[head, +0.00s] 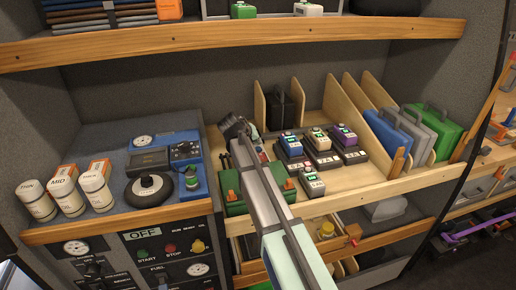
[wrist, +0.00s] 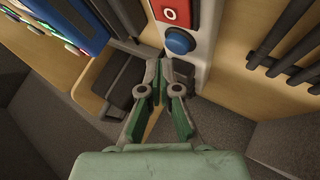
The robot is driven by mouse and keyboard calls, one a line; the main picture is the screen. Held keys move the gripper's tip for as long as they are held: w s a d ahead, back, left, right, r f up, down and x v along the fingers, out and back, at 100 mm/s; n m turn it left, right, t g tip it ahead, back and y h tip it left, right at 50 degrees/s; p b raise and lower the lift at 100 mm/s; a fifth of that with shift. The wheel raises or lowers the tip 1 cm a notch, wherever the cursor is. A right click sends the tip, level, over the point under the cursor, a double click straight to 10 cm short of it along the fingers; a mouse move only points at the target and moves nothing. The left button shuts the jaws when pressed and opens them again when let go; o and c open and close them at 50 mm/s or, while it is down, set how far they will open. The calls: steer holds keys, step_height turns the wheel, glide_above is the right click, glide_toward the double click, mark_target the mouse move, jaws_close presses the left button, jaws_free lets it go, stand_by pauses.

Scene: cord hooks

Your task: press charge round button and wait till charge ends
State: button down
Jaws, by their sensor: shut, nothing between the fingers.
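A blue round button (wrist: 180,41) sits on a pale grey panel (wrist: 200,50) in the wrist view. A red square with a white ring mark (wrist: 171,13) is just above it on the same panel. My gripper (wrist: 160,66) is shut and empty, its tips just below and left of the blue button; I cannot tell whether they touch the panel. In the head view my gripper (head: 236,127) is at the back of the wooden shelf, left of several chargers with packs (head: 312,180). My arm hides part of the shelf there, and I cannot pick out the round button in this view.
A blue device with lit parts (wrist: 45,22) is at the wrist view's upper left, and dark slats (wrist: 290,45) are at right. In the head view a green case (head: 233,203) lies beside my arm. Wooden dividers (head: 372,100) hold upright cases at right.

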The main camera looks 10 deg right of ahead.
mark_target(257, 148)
steer(key=shift+r+p, duration=1.05)
steer(key=shift+r, duration=1.5)
